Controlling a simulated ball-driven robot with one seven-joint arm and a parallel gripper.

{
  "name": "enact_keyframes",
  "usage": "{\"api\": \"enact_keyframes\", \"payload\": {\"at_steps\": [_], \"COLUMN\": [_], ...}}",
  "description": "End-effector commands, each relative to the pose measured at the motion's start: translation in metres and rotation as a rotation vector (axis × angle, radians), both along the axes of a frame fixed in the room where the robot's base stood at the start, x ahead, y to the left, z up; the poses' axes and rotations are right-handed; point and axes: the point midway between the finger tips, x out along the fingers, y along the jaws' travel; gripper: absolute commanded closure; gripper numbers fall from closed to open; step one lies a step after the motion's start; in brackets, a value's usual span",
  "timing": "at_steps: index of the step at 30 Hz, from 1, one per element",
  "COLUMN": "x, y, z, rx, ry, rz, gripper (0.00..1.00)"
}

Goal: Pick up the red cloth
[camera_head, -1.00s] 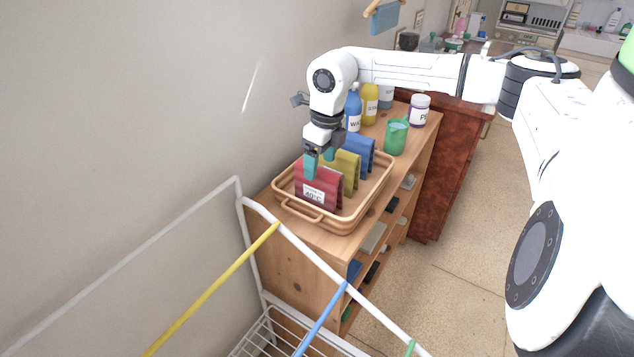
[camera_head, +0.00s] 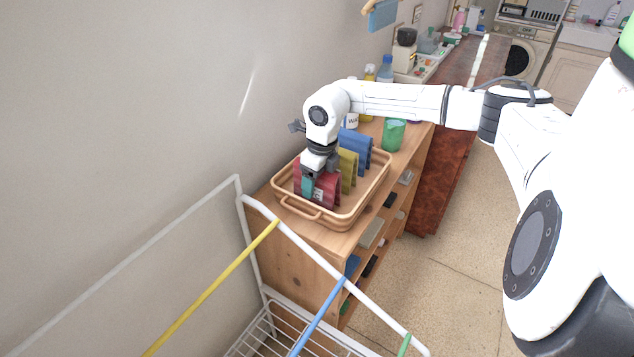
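The red cloth (camera_head: 328,192) hangs folded and upright at the near end of the tan basket (camera_head: 349,219), with a white label on its near face, partly covered. My gripper (camera_head: 316,182) is down at the top of the red cloth, pointing downward. One teal finger lies in front of the cloth's near face at its left part. The other finger is hidden behind the cloth and gripper body, so I cannot see whether the fingers press on it. A yellow-olive cloth (camera_head: 348,170) and a blue cloth (camera_head: 356,148) stand behind it in the same basket.
The basket stands on a wooden shelf unit (camera_head: 297,262) against the wall. A green cup (camera_head: 393,135) and bottles stand behind the basket, close to my arm. A white drying rack (camera_head: 252,245) with yellow and blue bars is in front. Open floor (camera_head: 455,275) lies to the right.

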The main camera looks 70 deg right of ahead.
Motion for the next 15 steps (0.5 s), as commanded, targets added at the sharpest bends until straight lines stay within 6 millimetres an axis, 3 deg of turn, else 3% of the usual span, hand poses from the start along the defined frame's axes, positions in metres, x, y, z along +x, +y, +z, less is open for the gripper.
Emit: {"api": "enact_keyframes", "payload": {"at_steps": [2,15], "x": [0.0000,-0.0002], "y": [0.0000,-0.0001], "z": [0.0002,0.0004], "rx": [0.000,0.000], "ry": [0.000,0.000], "rz": [0.000,-0.001], "gripper": [0.40,0.82]}}
